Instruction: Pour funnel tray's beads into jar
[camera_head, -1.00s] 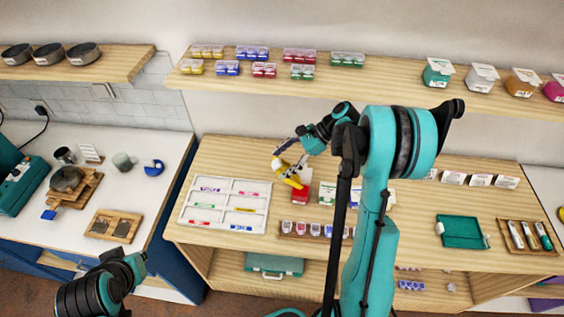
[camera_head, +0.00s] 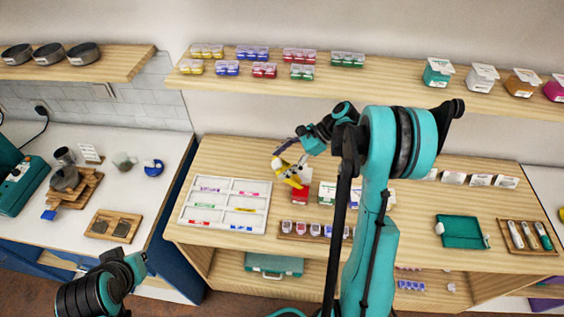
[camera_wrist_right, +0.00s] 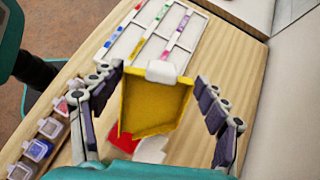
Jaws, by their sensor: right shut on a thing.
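My right gripper (camera_head: 287,157) is shut on the yellow funnel tray (camera_head: 294,177) and holds it tilted above the worktable. In the right wrist view the tray (camera_wrist_right: 155,100) lies between the two dark fingers, its narrowing end towards the lower edge; I can make out no separate beads in it. A red container (camera_head: 300,196) is just below the tray, and it shows partly behind the tray in the wrist view (camera_wrist_right: 124,138). I cannot tell whether it is the jar. My left gripper (camera_head: 138,264) is low at the left, its fingers unclear.
A white sectioned board (camera_head: 226,206) with coloured strips lies left of the tray. Several small jars stand in a wooden rack (camera_head: 288,236) at the table's front. A green tray (camera_head: 462,232) lies at the right. Bead boxes (camera_head: 302,72) stand on the shelf above.

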